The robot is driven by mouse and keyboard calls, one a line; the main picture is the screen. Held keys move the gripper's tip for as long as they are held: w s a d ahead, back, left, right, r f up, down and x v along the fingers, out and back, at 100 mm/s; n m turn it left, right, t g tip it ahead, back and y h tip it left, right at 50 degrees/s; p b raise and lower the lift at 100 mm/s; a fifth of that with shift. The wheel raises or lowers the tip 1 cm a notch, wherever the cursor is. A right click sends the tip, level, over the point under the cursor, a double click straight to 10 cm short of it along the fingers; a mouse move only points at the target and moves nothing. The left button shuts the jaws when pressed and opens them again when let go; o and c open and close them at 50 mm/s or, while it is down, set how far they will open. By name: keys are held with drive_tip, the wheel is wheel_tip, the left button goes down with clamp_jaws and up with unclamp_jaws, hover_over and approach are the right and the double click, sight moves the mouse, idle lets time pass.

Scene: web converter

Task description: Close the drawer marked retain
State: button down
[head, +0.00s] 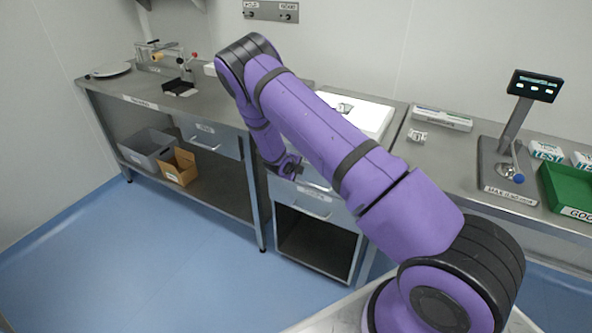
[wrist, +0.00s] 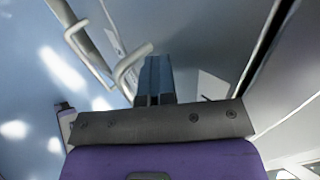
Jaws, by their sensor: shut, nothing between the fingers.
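A drawer unit (head: 341,213) stands under the middle of the bench, with a drawer front bearing a small label and a bar handle (head: 305,212). I cannot read which label says retain. My gripper (head: 297,172) is at the upper part of this unit, partly hidden by my arm. In the wrist view, my gripper (wrist: 153,82) has its fingers together and empty, close to a curved bar handle (wrist: 130,68). A second bar handle (wrist: 88,52) shows further left. I cannot tell whether the fingers touch the handle, or how far any drawer is out.
An open compartment (head: 312,245) lies below the middle drawers. A scale (head: 508,160) and green tray (head: 570,190) stand right. The blue floor is clear.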

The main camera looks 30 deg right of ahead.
drive_tip(key=s+a+f+v, duration=0.1)
drive_tip(key=a+f+v, duration=0.1)
drive_tip(key=v, duration=1.1)
drive_tip(key=s+d+r+m+g+y, duration=0.1)
drive_tip(key=s+r+m, duration=0.3)
drive_tip(key=r+m, duration=0.45)
drive_tip(key=s+d+r+m, duration=0.2)
drive_tip(key=s+r+m, duration=0.3)
drive_tip(key=r, duration=0.7)
drive_tip(key=s+d+r+m+g+y, duration=0.1)
drive_tip(key=s+r+m, duration=0.3)
drive_tip(key=r+m, duration=0.55)
drive_tip(key=s+a+r+m+y, duration=0.2)
drive_tip(key=s+r+m, duration=0.2)
drive_tip(key=s, duration=0.5)
drive_tip(key=s+a+r+m+t+y, duration=0.1)
drive_tip(key=s+r+m+y, duration=0.1)
drive_tip(key=s+r+m, duration=0.3)
drive_tip(key=s+a+r+m+t+y, duration=0.1)
drive_tip(key=s+r+m, duration=0.3)
drive_tip(key=s+m, duration=0.6)
drive_tip(key=s+a, duration=0.1)
drive_tip(key=s, duration=0.3)
drive_tip(key=shift+a+r+m+y, duration=0.35)
drive_tip(key=shift+r+m+y, duration=0.05)
